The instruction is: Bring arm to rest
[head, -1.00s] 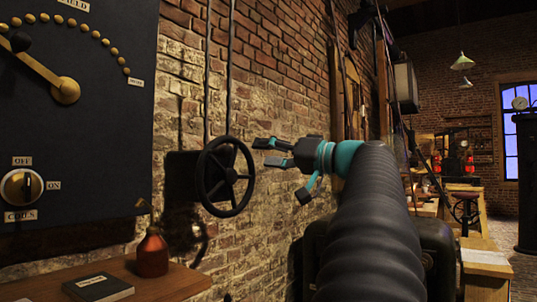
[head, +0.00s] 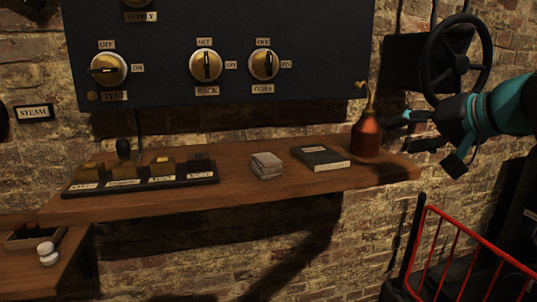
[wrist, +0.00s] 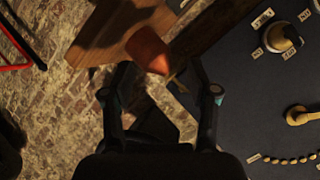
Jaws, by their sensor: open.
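My gripper (head: 408,131) is at the right of the head view, in front of the brick wall and below the black handwheel (head: 456,60). Its fingers point left toward the red oil can (head: 366,134) at the right end of the wooden shelf. In the wrist view my gripper (wrist: 160,95) has its two fingers spread wide and nothing is held between them. The red oil can (wrist: 148,50) shows beyond the fingertips there. I cannot tell the exact gap between fingers and can.
A dark panel with knobs (head: 206,66) hangs above. A red rail (head: 470,250) stands at lower right.

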